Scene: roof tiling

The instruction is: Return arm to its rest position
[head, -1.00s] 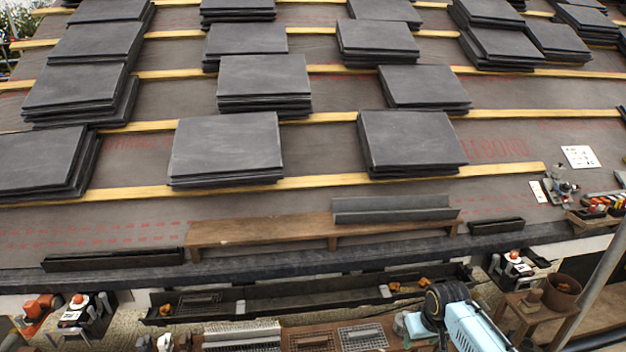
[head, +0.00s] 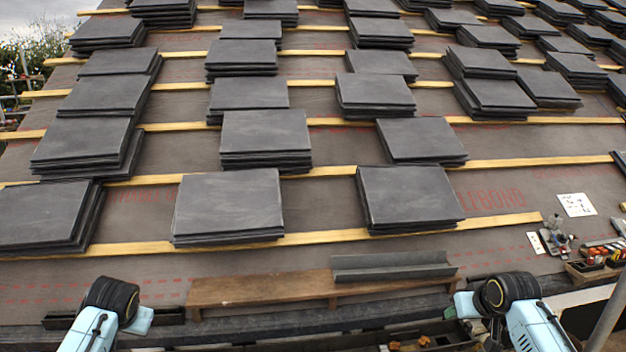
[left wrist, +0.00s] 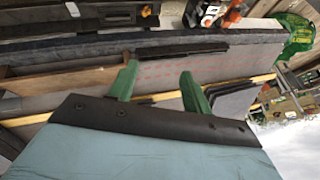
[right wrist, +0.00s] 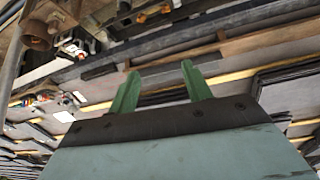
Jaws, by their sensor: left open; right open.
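My left arm shows at the lower left of the head view, and its gripper is not clearly seen there. In the left wrist view my left gripper (left wrist: 158,88) has its two green fingers apart with nothing between them. My right arm shows at the lower right of the head view. In the right wrist view my right gripper (right wrist: 160,90) has its green fingers apart and empty. Both arms are in front of the roof's lower edge, apart from the slate stacks (head: 228,205). A wooden plank bench (head: 260,291) lies between the arms, with a grey angled piece (head: 392,266) on it.
Several slate stacks sit along yellow battens (head: 330,236) up the slope. At the right are a white printed card (head: 575,205), small tools (head: 556,238) and a box of coloured items (head: 592,268). The grey membrane (head: 500,250) below the lowest batten is largely bare.

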